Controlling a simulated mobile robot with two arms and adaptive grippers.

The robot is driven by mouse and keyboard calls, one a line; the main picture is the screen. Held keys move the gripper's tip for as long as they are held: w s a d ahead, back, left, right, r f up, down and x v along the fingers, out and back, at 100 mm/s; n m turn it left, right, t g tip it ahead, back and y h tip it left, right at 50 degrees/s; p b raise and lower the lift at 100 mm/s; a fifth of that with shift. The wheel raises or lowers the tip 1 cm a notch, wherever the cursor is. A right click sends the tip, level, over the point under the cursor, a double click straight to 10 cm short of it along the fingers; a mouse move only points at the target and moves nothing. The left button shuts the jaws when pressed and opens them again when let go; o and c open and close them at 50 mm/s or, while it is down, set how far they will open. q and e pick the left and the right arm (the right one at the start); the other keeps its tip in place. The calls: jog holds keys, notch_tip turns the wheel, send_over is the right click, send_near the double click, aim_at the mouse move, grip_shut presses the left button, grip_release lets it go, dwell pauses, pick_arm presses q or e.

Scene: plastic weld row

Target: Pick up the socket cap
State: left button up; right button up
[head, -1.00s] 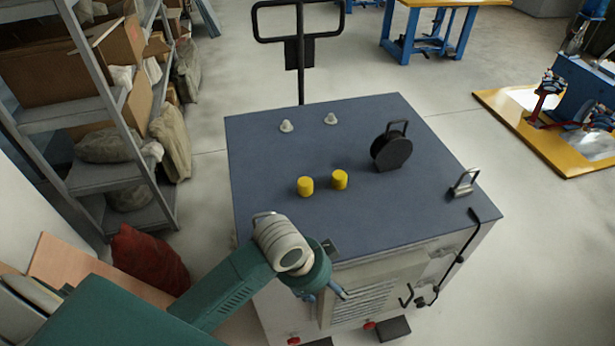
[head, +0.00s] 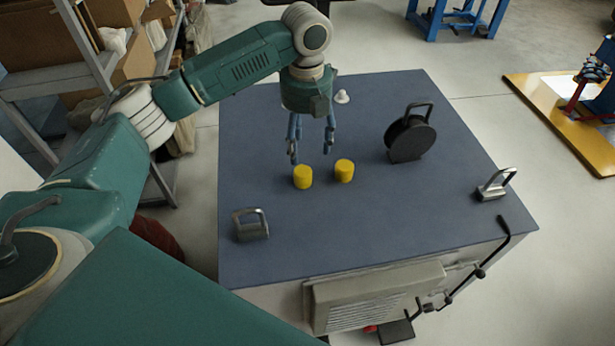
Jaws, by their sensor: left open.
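Two short yellow cylinders that look like caps stand upright on the blue-grey top of a cabinet (head: 265,205): a left yellow cap (head: 303,177) and a right yellow cap (head: 345,171). A small whitish fitting (head: 342,96) stands farther back. I cannot tell for certain which piece is the socket cap. My left gripper (head: 312,154) hangs fingers down above the top, just behind the yellow caps in the picture. Its blue fingers are apart with nothing between them. Whether it touches the surface is unclear. My right gripper is out of view.
A black reel with a handle (head: 410,135) stands right of the caps. Shelving (head: 60,88) is at the left. The front middle of the top is clear.

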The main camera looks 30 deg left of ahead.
pick_arm(q)
jog(key=shift+s+f, duration=0.15)
jog(key=shift+f, duration=0.1)
jog(key=p, duration=0.1)
send_over(302, 172)
jog(key=f, duration=0.4)
jog(key=shift+d+f, duration=0.15)
jog(key=shift+d, duration=0.25)
jog(key=shift+a+f+p, duration=0.15)
jog(key=shift+f+p, duration=0.35)
jog(key=shift+f, duration=0.15)
jog(key=f, duration=0.1)
jog(key=f+p, duration=0.1)
jog(key=f, duration=0.1)
jog(key=shift+a+f, duration=0.2)
jog(key=shift+f, duration=0.5)
jog(key=c, duration=1.2)
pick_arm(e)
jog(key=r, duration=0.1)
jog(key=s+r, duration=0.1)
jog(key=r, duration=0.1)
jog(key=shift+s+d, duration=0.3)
